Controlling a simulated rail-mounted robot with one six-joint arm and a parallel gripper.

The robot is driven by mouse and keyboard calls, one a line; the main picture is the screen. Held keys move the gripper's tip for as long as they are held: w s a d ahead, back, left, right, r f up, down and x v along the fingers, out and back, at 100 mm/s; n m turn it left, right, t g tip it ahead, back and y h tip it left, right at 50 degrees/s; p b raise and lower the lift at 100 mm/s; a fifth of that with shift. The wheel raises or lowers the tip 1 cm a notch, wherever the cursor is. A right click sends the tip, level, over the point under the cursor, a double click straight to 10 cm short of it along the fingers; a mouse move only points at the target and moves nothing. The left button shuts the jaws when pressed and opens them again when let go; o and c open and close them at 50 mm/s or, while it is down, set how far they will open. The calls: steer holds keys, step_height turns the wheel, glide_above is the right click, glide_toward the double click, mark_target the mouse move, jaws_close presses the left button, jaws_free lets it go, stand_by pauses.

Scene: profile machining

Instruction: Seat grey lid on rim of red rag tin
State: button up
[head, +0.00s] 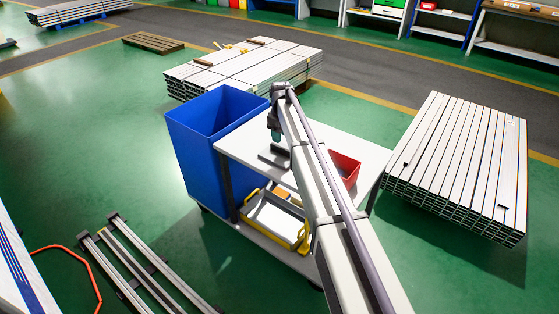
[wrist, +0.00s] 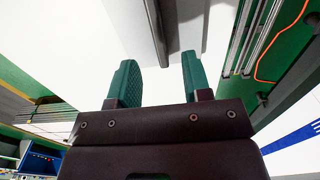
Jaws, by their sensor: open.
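A red open-topped container (head: 345,168), likely the rag tin, stands on the right part of the white cart top, partly hidden by my arm. A dark grey piece (head: 273,156) lies on the cart top left of my arm; I cannot tell for sure that it is the lid. My gripper (head: 276,136) is above the cart top near this piece. In the wrist view my gripper (wrist: 158,62) has its two green fingers apart with nothing between them. A dark grey bar-like shape (wrist: 156,25) shows beyond the fingertips. The red container is not seen there.
The white cart top (head: 235,146) is mostly clear. A tall blue bin (head: 195,145) stands against its left side. A yellow-edged tray (head: 272,220) is on the lower shelf. Stacked profiles (head: 460,160) lie to the right, and another stack (head: 240,65) lies behind.

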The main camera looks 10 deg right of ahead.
mark_target(281, 147)
step_height(281, 147, down, 7)
steer(key=b, duration=0.5)
steer(key=shift+r, duration=0.25)
jaws_close()
